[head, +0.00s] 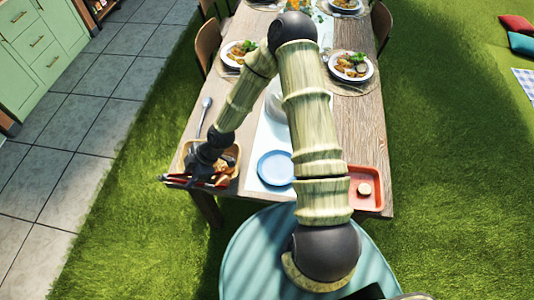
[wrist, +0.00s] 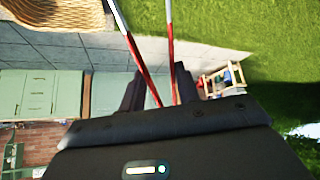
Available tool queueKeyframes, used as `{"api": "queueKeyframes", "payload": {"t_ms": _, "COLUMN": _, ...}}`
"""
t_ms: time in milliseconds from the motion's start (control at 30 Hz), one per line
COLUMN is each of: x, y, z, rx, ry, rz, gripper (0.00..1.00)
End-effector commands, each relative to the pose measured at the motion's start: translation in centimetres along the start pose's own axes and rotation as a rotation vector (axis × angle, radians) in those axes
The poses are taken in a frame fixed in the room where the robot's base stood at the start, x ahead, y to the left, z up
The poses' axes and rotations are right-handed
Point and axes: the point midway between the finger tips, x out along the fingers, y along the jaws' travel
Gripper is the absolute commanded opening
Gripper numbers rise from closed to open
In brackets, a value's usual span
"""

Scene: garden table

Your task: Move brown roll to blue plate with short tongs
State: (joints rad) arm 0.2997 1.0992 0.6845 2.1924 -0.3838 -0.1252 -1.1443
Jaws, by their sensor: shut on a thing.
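My gripper (head: 205,167) is at the table's near left corner, beside the wicker basket (head: 236,151). It is shut on red-handled tongs (head: 188,181), which lie roughly level and point left in the head view. In the wrist view the two tong arms (wrist: 148,78) run up between my dark fingers (wrist: 160,88), with their pale ends spread apart. Brown rolls (head: 224,166) show in the basket, partly hidden by my gripper; I cannot single one out. The blue plate (head: 276,167) is to the right of the basket and looks empty.
A red tray (head: 371,180) with a small round pale item (head: 364,189) is at the table's right edge. A long spoon (head: 204,115) lies behind the basket. Filled dinner plates (head: 351,66) stand farther back. A white pitcher-like object (head: 276,103) is partly behind my arm.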

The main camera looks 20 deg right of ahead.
Motion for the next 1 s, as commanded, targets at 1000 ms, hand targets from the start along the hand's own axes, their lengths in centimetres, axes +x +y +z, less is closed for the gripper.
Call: {"api": "queueKeyframes", "payload": {"t_ms": 1000, "x": -7.8, "y": 6.0, "z": 20.9, "rx": 1.183, "ry": -0.052, "rz": 0.896, "gripper": 0.05}}
